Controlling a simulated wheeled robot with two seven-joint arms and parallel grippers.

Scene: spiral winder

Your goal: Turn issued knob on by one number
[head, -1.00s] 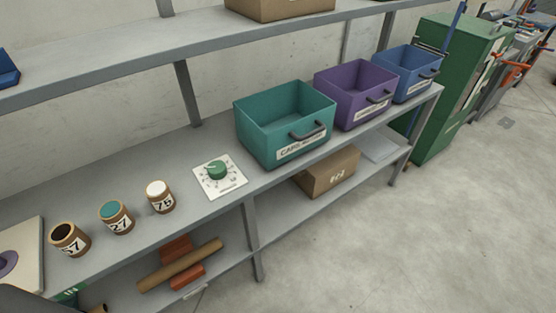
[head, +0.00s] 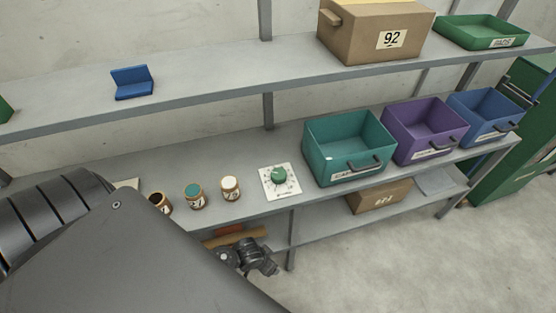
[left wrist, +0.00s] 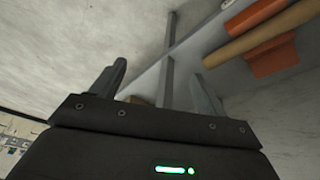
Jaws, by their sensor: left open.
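The green knob (head: 278,174) sits on a white square dial plate (head: 268,192) on the middle shelf. The plate has marks around the knob, too small to read. My left arm comes in from the left and hides the shelf's left end. My left gripper (head: 262,262) is below and in front of the shelf edge, apart from the knob. In the left wrist view, my left gripper (left wrist: 158,82) has its fingers spread with nothing between them. The knob is not in the left wrist view. My right gripper is in neither view.
Several small jars, one with a white top (head: 230,187), stand left of the dial. A teal bin (head: 345,165) stands close on its right, then purple (head: 420,145) and blue bins. A brown tube (left wrist: 275,35) lies on the lower shelf. Open floor lies at right.

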